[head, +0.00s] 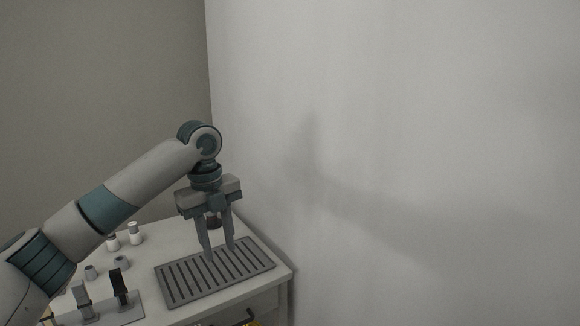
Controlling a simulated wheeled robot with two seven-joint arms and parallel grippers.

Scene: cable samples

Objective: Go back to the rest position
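My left gripper (222,252) points down over the grey slotted tray (180,293) near the right end of the white table. Its two fingers are apart, and I see nothing between them. The fingertips are at or just above the back part of the tray; I cannot tell whether they touch it. My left arm reaches in from the left edge of the head view. My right gripper is not in view.
A grey plate with two upright clips (119,287) stands at the front left. Two white-bodied small bottles (135,234) and two small grey caps (122,262) are behind it. A plain wall (400,130) rises close on the right.

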